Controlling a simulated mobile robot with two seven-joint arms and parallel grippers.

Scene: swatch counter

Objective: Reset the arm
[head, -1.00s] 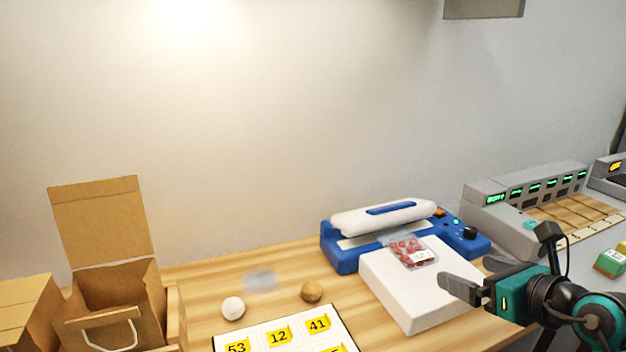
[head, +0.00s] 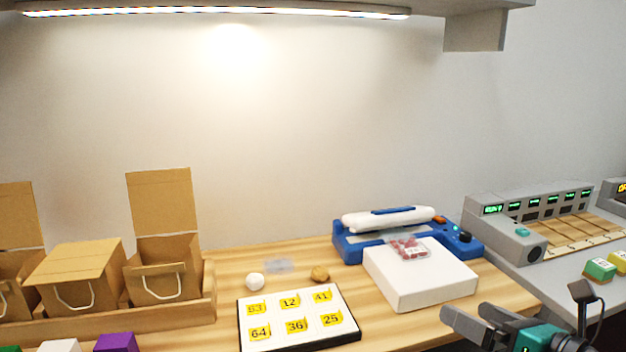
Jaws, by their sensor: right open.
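My right gripper (head: 466,321) is at the lower right of the head view, in front of the white block. Its grey fingers are apart and nothing is between them. Its teal and black wrist (head: 540,338) is cut off by the bottom edge. My left gripper is not in view.
A blue and white sealer (head: 345,243) stands at the back, with a white block (head: 425,285) before it bearing a clear packet of red pieces (head: 409,248). A numbered board (head: 268,314), two balls, cardboard boxes (head: 160,262) and a grey display machine (head: 487,225) stand around.

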